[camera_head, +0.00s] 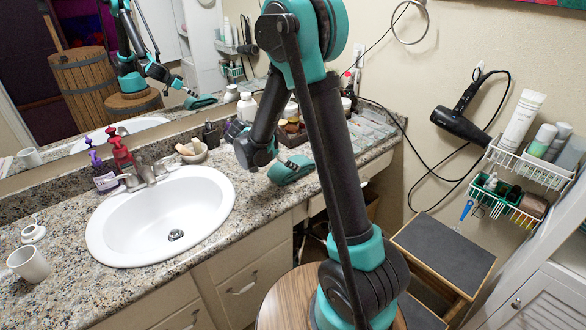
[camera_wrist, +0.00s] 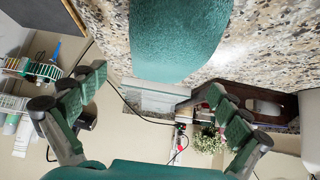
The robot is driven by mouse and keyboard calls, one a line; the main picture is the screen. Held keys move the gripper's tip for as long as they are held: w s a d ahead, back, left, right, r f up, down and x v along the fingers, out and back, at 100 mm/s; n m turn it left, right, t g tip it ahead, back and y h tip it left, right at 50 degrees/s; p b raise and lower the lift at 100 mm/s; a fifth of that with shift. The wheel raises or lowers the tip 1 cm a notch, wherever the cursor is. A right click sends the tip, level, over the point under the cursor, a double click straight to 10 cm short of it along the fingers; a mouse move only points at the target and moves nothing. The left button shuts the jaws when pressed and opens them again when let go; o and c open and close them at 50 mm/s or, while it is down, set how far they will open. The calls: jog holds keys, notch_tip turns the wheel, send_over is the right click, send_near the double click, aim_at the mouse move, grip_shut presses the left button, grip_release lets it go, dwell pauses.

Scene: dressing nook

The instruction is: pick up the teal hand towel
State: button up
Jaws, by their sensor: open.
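The teal hand towel (camera_head: 291,170) lies folded on the granite counter near its front edge, right of the sink. In the wrist view the towel (camera_wrist: 178,40) fills the top middle, beyond my fingertips. My gripper (camera_wrist: 155,88) is open and empty, with its fingers spread to left and right. The towel shows past the gap between them, not in their grasp. In the head view the end of my arm is just left of the towel; the fingers cannot be made out clearly there.
The white sink (camera_head: 160,215) is left of the towel. Soap bottles (camera_head: 112,165), a small bowl (camera_head: 192,151) and white jars (camera_head: 247,107) stand behind it. A clear tray (camera_head: 362,132) is to the right. A stool (camera_head: 444,255) and wire baskets (camera_head: 530,165) are right of the counter.

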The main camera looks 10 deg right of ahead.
jog(key=x, duration=0.5)
jog(key=shift+a, duration=0.1)
jog(key=c, duration=1.3)
